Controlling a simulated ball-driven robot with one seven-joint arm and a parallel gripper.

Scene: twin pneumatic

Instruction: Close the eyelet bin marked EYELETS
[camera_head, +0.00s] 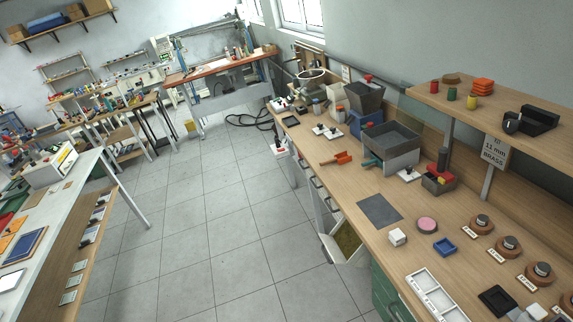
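An open bin (345,245) with pale walls juts out from under the front edge of the right-hand bench. Its inside looks yellowish-brown, and part of it is hidden by the bench top. I can read no EYELETS marking on it, so I cannot tell for sure that it is the eyelet bin. My gripper does not show in this view.
The wooden bench (300,158) runs along the right wall, holding a grey hopper box (391,146), a dark mat (379,209) and round weights. A green drawer unit (385,298) stands below. The tiled floor (200,215) is clear between this bench and the left tables.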

